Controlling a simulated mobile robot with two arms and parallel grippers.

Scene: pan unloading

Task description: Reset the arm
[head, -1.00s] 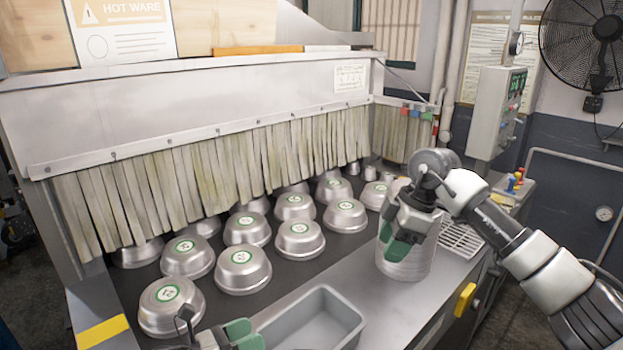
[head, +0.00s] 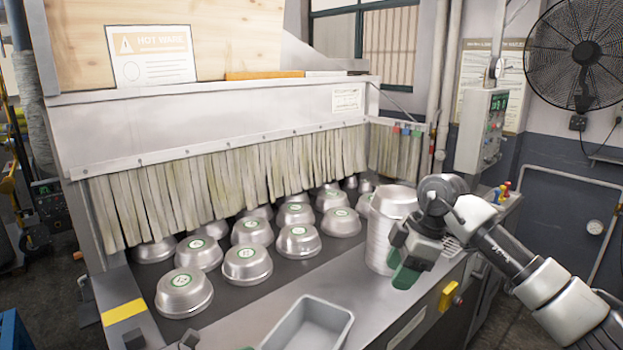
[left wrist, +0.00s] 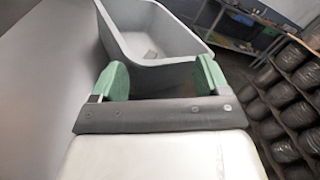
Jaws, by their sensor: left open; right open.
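My right gripper (head: 403,256) is open, with its green fingertips just in front of the right side of a stack of silver pans (head: 380,235). It holds nothing; I cannot tell whether it touches the stack. My left gripper (left wrist: 161,80) is open and empty in the left wrist view, close to the grey tray (left wrist: 160,35). In the head view only a little of it shows at the bottom edge. Several upturned silver pans with green round labels, such as the front one (head: 184,296), stand on the dark belt below the strip curtain.
The strip curtain (head: 240,170) hangs from the metal housing behind the pans. A control box (head: 482,130) and colored buttons stand at right.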

